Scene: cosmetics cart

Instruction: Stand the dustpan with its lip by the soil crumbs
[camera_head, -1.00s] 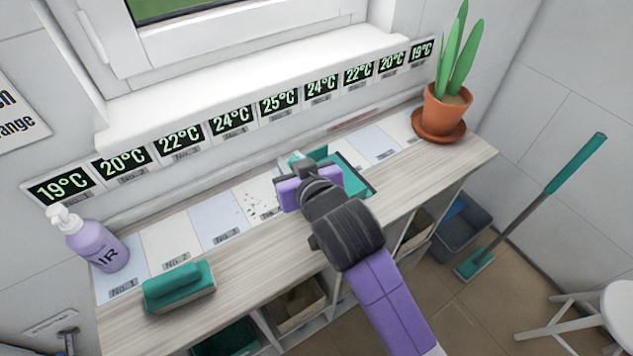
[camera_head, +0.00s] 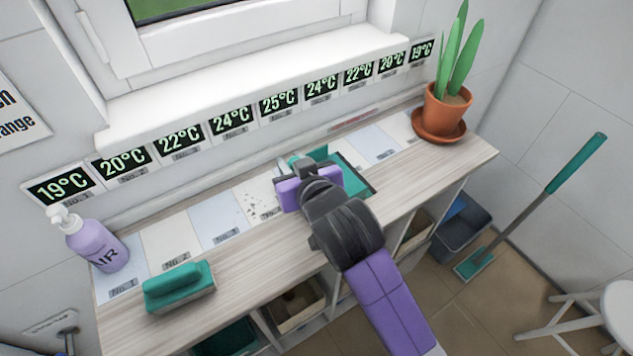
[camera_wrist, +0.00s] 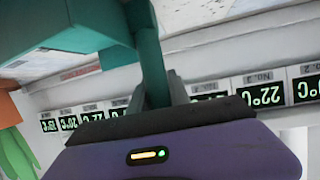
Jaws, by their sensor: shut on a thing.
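The teal dustpan (camera_head: 350,178) is at the back of the worktop, right of the soil crumbs, partly hidden behind my gripper. In the wrist view its teal body (camera_wrist: 60,28) fills the upper left and its handle (camera_wrist: 148,65) runs down into my jaws. My gripper (camera_head: 293,170) is shut on this handle. The soil crumbs (camera_head: 252,206) are small dark specks on a pale panel, just left of my gripper. I cannot tell whether the dustpan touches the worktop.
A teal brush or block (camera_head: 180,287) and a lilac pump bottle (camera_head: 98,245) stand at the left. A potted plant (camera_head: 446,108) stands at the right end. A row of temperature displays (camera_head: 232,120) runs along the back wall.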

